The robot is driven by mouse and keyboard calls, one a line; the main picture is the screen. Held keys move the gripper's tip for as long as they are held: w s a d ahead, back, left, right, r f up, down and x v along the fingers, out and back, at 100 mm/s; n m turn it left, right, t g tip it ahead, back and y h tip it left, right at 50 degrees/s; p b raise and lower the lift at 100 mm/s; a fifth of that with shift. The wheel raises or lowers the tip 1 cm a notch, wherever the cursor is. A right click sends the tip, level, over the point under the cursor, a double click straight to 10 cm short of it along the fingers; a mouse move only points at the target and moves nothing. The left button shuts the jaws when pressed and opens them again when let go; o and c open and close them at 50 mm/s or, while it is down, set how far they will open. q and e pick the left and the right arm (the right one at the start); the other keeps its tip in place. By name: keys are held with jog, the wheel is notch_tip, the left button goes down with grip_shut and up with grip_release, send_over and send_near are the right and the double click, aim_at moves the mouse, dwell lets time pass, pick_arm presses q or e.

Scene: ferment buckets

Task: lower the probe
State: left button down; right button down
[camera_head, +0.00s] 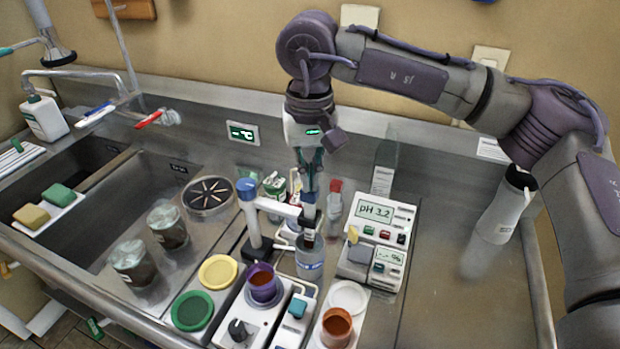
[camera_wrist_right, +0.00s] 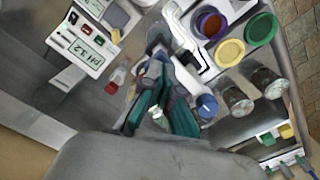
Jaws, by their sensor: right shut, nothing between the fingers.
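The probe (camera_head: 309,214) is a slim dark and blue piece held upright by the white arm (camera_head: 277,207) of a blue-capped stand (camera_head: 250,225). Below it stands a clear jar with a blue-white label (camera_head: 309,262); whether the tip is inside is hard to tell. My right gripper (camera_head: 308,190) points down at the probe's top, fingers shut with nothing between them. In the wrist view its teal fingers (camera_wrist_right: 160,72) meet close to the stand's arm and hide part of the probe. The pH meter (camera_head: 376,212) reads 3.2. My left gripper is not in view.
Purple (camera_head: 263,283) and orange-brown (camera_head: 337,326) cups stand in front, near yellow (camera_head: 218,271) and green (camera_head: 192,310) lids. Small bottles crowd behind the probe. A white bottle (camera_head: 503,210) stands right; the counter between it and the meter is clear. The sink (camera_head: 110,215) is left.

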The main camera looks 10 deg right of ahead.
jog(key=shift+f+b, duration=1.2)
jog(key=shift+f, duration=0.4)
jog(key=shift+r+p, duration=1.55)
jog(key=shift+r, duration=1.05)
